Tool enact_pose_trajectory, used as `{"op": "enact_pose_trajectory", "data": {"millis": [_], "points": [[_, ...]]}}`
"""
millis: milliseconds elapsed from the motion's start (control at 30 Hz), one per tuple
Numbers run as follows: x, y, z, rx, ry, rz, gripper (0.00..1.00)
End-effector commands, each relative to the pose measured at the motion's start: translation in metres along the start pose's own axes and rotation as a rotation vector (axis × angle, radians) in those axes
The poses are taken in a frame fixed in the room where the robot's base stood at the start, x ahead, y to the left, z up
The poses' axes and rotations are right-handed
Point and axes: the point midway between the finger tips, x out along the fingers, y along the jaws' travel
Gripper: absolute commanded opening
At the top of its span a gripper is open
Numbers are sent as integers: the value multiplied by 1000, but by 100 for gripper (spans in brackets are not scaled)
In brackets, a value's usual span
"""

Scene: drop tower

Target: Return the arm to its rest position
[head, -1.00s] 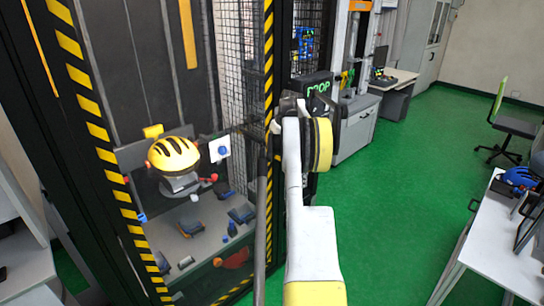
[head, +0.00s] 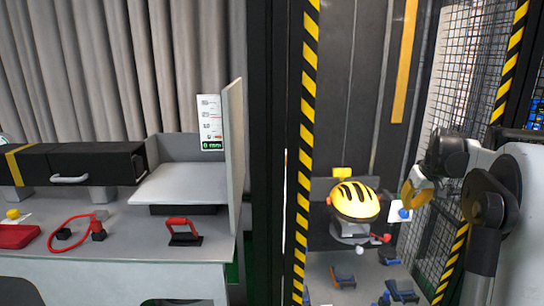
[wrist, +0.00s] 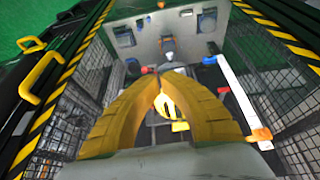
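My arm enters the head view from the right and bends beside the drop tower (head: 307,150). My gripper (head: 410,197) is at its end, to the right of the yellow helmet (head: 354,201), in front of a white card with a blue knob. In the wrist view, the yellow fingers of my gripper (wrist: 160,77) come together at their tips, with a narrow gap behind them and nothing held. Part of the yellow helmet (wrist: 180,126) shows past the fingers, which hide much of the tower's inside.
Wire mesh (head: 455,65) and striped posts stand close to my arm. Blue-and-dark parts (head: 402,291) lie on the tower's floor. At left, a bench (head: 120,245) holds a black drawer box (head: 75,162), a red-handled tool (head: 183,232) and a red cord (head: 65,226).

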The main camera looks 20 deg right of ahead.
Motion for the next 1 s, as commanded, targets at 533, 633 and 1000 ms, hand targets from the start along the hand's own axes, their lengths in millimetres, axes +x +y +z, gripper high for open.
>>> {"op": "enact_pose_trajectory", "data": {"millis": [533, 633, 1000], "points": [[-68, -310, 211, -164, 136, -88, 0], [-62, -336, 261, -188, 162, -113, 0], [-41, -365, 343, -219, 203, -159, 0]]}}
